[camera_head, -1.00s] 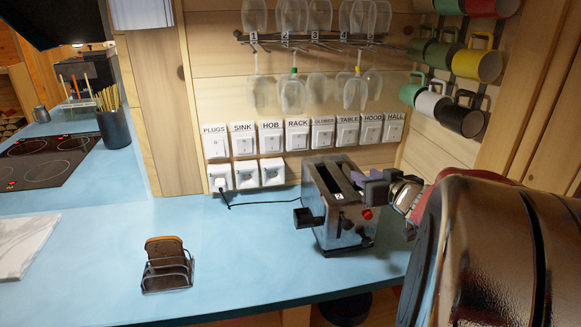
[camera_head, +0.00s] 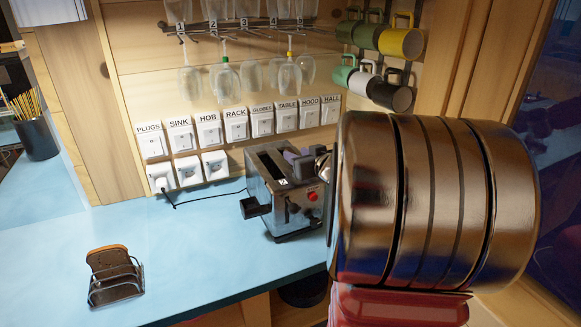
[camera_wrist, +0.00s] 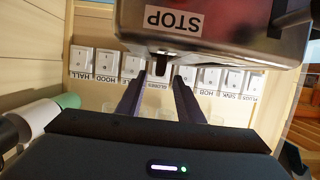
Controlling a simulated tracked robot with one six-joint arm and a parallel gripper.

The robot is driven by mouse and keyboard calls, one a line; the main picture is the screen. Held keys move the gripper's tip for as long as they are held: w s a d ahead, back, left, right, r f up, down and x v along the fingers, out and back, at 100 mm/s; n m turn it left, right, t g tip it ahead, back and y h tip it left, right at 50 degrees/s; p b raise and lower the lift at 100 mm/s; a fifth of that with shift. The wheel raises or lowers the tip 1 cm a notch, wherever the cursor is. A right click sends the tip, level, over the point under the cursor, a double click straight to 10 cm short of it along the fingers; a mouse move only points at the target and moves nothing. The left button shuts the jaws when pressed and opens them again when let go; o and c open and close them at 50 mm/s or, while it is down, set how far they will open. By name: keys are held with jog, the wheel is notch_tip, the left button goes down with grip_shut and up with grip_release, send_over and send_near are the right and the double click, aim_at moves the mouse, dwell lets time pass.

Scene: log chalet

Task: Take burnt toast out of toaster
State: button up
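The metal toaster (camera_head: 289,205) stands on the blue counter by the wall, with a dark slot on top, a black lever on its left and a red button on its front. I cannot make out any toast in the slot. My gripper (camera_head: 297,158) is at the toaster's upper right side, partly hidden by my arm. In the wrist view my gripper (camera_wrist: 158,78) shows two purple fingers standing apart with nothing visible between them. The toaster's side (camera_wrist: 220,25), with a STOP label, fills the top there, upside down.
A wire rack (camera_head: 118,291) holding a slice of toast (camera_head: 106,257) stands on the blue counter (camera_head: 190,265) at left. Labelled switches (camera_head: 236,126), hanging glasses (camera_head: 224,80) and mugs (camera_head: 400,42) line the wall. The counter between rack and toaster is clear.

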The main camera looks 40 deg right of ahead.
aim_at(292, 151)
jog(key=shift+x, duration=2.5)
jog(key=shift+c, duration=0.7)
jog(key=c, duration=0.7)
jog(key=shift+o, duration=0.2)
jog(key=shift+r, duration=5)
